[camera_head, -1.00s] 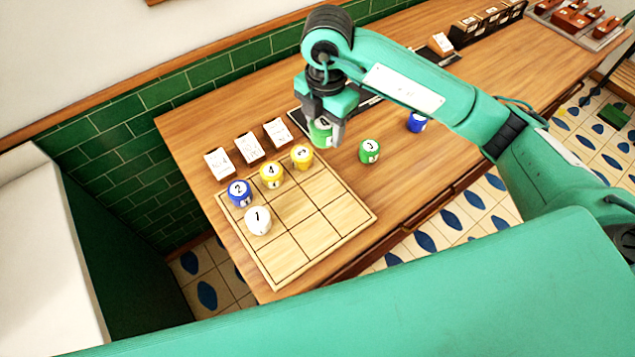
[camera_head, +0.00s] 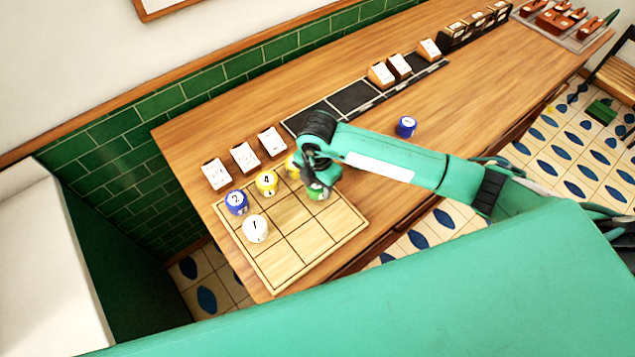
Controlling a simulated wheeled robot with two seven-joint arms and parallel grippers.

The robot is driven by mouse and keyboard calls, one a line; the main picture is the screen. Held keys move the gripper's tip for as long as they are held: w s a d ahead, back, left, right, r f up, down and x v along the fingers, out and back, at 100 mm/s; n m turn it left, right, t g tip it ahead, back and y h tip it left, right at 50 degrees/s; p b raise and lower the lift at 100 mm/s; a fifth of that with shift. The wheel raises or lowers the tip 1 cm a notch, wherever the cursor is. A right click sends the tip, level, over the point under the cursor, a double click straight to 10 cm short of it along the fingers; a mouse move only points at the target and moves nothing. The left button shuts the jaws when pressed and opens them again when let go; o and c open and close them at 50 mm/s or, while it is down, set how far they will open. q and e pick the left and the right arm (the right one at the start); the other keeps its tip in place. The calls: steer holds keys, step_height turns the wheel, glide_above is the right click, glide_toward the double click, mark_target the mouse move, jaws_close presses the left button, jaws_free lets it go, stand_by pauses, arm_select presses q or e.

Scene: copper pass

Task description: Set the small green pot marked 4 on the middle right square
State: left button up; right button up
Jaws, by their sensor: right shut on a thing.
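My right gripper (camera_head: 319,181) is shut on a small green pot (camera_head: 317,193), seen from above at the right side of the wooden board. The pot is over or on the middle right square of the board (camera_head: 308,243); I cannot tell whether it touches. The gripper covers most of the pot, and its number cannot be read. My left gripper is not in view.
A blue pot (camera_head: 406,126) stands farther right. The board's front squares are clear.

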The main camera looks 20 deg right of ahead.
steer(key=shift+f, duration=0.5)
steer(key=shift+f, duration=0.1)
steer(key=o, duration=1.1)
steer(key=shift+c, duration=0.2)
